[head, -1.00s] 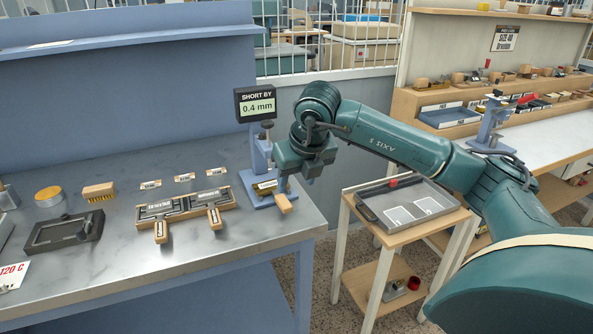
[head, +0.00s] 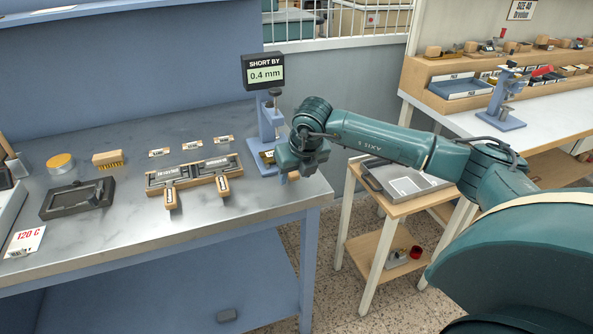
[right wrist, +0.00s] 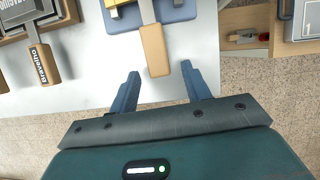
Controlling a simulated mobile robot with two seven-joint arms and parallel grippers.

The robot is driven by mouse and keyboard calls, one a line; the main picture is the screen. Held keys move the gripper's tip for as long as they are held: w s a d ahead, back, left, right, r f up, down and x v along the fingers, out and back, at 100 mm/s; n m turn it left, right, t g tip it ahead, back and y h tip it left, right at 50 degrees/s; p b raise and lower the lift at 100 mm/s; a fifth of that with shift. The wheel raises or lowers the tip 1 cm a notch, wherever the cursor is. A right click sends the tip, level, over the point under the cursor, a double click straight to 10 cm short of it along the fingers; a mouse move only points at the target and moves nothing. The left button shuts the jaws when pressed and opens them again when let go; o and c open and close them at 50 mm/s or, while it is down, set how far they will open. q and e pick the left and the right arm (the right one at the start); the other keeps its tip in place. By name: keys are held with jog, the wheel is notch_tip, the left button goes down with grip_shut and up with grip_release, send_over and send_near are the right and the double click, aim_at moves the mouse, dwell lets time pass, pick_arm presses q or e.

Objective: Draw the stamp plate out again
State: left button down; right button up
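The blue gauge stand (head: 267,124) is on the bench's right end, its display (head: 264,73) reading SHORT BY 0.4 mm. The stamp plate is in it, and its wooden handle (head: 293,176) sticks out at the front. In the head view my right gripper (head: 300,163) hides most of that handle. In the right wrist view the handle (right wrist: 154,50) points toward my right gripper (right wrist: 160,72). Its two fingers are open, one on each side of the handle's end, with gaps showing. The plate (right wrist: 118,5) is mostly cut off at the top. My left gripper is not in view.
A wooden rack (head: 193,176) with two handled plates lies left of the stand. A dark tray (head: 78,198), brush (head: 108,159) and 120 C card (head: 25,241) are further left. A trolley (head: 391,203) with a grey tray stands right of the bench, across a floor gap.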

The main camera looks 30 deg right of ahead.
grip_shut()
jog(key=shift+w+r, duration=0.1)
jog(key=shift+w, duration=0.15)
jog(key=shift+w+d+b, duration=0.2)
jog(key=shift+w+b, duration=0.05)
jog(key=shift+w, duration=0.5)
jog(key=shift+w+d+b, duration=0.2)
jog(key=shift+w+b, duration=0.1)
jog(key=shift+w, duration=0.4)
jog(key=shift+w+d+b, duration=0.2)
jog(key=shift+w+b, duration=0.05)
jog(key=shift+w, duration=0.5)
